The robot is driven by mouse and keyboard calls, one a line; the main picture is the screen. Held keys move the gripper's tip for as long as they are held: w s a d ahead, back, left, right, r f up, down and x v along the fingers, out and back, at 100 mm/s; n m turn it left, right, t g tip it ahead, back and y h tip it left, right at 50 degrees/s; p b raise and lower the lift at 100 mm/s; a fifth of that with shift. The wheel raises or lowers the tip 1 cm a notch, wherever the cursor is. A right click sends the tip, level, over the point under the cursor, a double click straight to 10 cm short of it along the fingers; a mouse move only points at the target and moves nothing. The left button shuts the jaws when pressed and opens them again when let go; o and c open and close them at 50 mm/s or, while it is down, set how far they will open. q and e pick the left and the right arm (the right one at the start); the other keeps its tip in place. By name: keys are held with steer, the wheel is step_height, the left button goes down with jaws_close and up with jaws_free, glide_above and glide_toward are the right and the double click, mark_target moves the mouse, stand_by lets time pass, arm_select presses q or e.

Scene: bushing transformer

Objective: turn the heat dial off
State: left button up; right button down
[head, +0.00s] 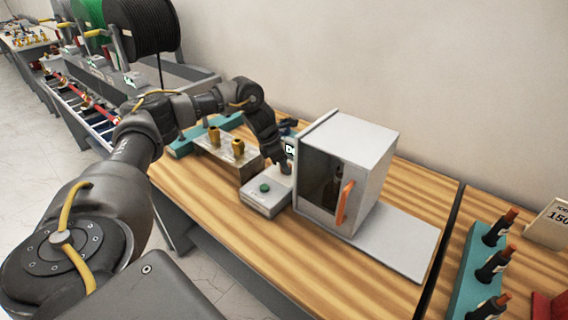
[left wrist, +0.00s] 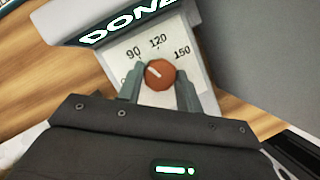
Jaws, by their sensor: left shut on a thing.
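The heat dial (left wrist: 160,75) is a round red-brown knob with a white pointer line, in the left wrist view. It sits on a white scale plate (left wrist: 135,50) marked 90, 120 and 150. The pointer slants up and left, toward the 90 to 120 side. My left gripper (left wrist: 159,83) is shut on the dial, one finger on each side. In the head view my left gripper (head: 283,165) is down beside the grey box with a green button (head: 265,188), and the dial is hidden there. My right gripper is not in view.
A lit "DONE" sign (left wrist: 130,22) stands just beyond the dial. A grey oven-like cabinet (head: 350,165) with an orange handle (head: 344,202) stands close to the right. A metal block with brass fittings (head: 230,155) is to the left. Black bushings (head: 492,262) stand at the far right.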

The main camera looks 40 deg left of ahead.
arm_select(q)
steer(key=n+p, duration=0.1)
steer(key=n, duration=0.1)
steer(key=n+y+p, duration=0.1)
steer(key=n, duration=0.2)
steer(key=shift+d+r+t+y, duration=0.15)
steer(key=shift+t+y, duration=0.15)
steer(key=shift+t, duration=0.1)
steer(key=shift+d+n+y+p, duration=0.1)
steer(key=shift+n+y+p, duration=0.8)
steer(key=shift+n+p, duration=1)
steer(key=shift+n+b, duration=0.3)
steer(key=shift+n, duration=0.1)
steer(key=o, duration=1)
